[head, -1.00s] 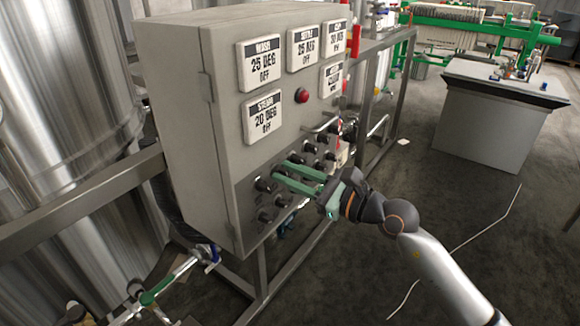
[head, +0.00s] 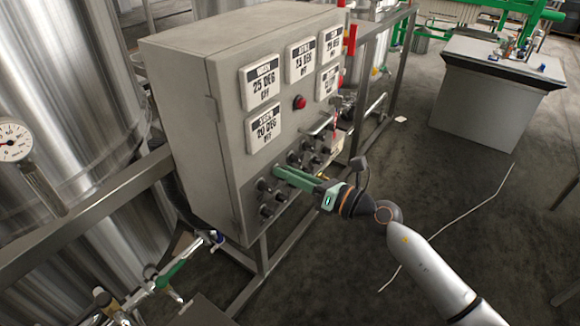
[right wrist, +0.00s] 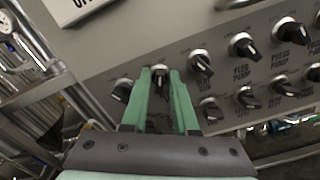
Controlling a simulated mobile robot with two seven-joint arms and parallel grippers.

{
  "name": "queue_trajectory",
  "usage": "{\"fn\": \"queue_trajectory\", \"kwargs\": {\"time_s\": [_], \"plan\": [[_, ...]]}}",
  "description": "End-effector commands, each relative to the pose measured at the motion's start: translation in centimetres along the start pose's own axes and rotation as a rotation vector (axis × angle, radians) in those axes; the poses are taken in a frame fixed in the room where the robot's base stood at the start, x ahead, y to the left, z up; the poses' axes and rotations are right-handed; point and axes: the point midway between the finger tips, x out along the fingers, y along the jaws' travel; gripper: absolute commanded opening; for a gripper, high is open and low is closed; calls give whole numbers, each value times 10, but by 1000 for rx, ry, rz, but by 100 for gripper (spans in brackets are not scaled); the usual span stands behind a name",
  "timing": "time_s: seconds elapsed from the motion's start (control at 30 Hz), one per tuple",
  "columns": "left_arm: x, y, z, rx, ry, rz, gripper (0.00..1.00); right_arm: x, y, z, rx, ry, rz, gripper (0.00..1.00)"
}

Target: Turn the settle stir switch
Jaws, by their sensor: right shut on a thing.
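A grey control cabinet (head: 180,85) carries rows of black rotary switches on the lower part of its front. My right gripper (head: 281,174) has its green fingers against the panel in the upper switch row. In the right wrist view the fingers (right wrist: 160,80) stand on either side of one black switch (right wrist: 160,71) and are shut on it. Its label is hidden behind the fingers, so I cannot read whether it is the settle stir switch. Another switch (right wrist: 121,91) sits just left of the fingers. My left gripper is not in view.
More switches, including a feed pump switch (right wrist: 243,46), lie close to the right. White display plates (head: 264,83) and a red button (head: 299,102) sit above. A steel tank (head: 75,90) with a gauge (head: 12,140) stands left. The floor at right is mostly clear.

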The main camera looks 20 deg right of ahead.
Motion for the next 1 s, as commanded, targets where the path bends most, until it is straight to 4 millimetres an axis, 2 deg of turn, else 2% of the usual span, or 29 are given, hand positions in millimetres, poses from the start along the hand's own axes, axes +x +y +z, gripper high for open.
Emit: {"fn": "queue_trajectory", "kwargs": {"time_s": [0.67, 0.7, 0.8, 1.0], "plan": [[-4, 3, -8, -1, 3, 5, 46, 0, -1, 0, 63, 0, 0, 0], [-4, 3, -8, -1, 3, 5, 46, 0, -1, 0, 63, 0, 0, 31], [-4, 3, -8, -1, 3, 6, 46, 0, -1, 0, 63, 0, 0, 42], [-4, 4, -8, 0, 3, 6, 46, 0, -1, 0, 62, 0, 0, 42]]}}
